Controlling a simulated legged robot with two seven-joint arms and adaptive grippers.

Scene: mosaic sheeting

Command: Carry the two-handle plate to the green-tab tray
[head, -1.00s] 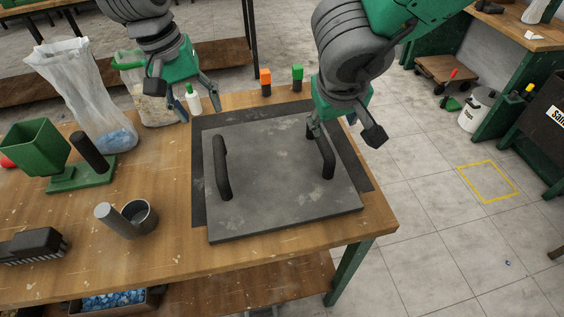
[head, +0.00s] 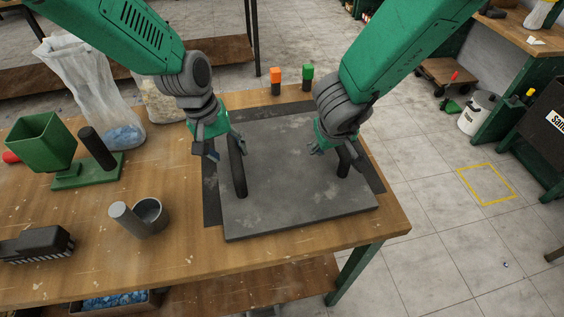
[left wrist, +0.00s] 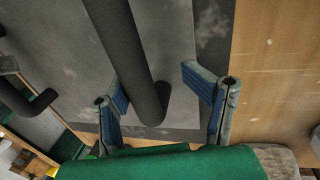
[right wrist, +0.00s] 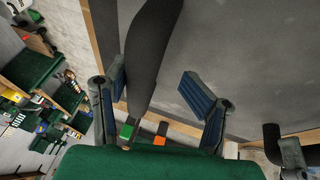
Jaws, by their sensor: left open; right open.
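The two-handle plate (head: 292,195) is a grey square slab lying flat on a dark mat (head: 212,212) on the table. Its left handle (head: 237,172) and right handle (head: 343,168) stand up from it. My left gripper (head: 227,150) is open at the left handle; in the left wrist view the handle (left wrist: 138,70) passes between the fingers, without visible grip. My right gripper (head: 338,152) is open at the right handle, which lies between its fingers in the right wrist view (right wrist: 148,50). A green tab (head: 307,72) stands at the far table edge; I cannot make out its tray.
An orange tab (head: 275,75) stands beside the green one. On the left are a green hopper (head: 40,143), plastic bags (head: 92,90), a metal cup (head: 150,213) and a black brush (head: 35,246). Open floor lies right of the table.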

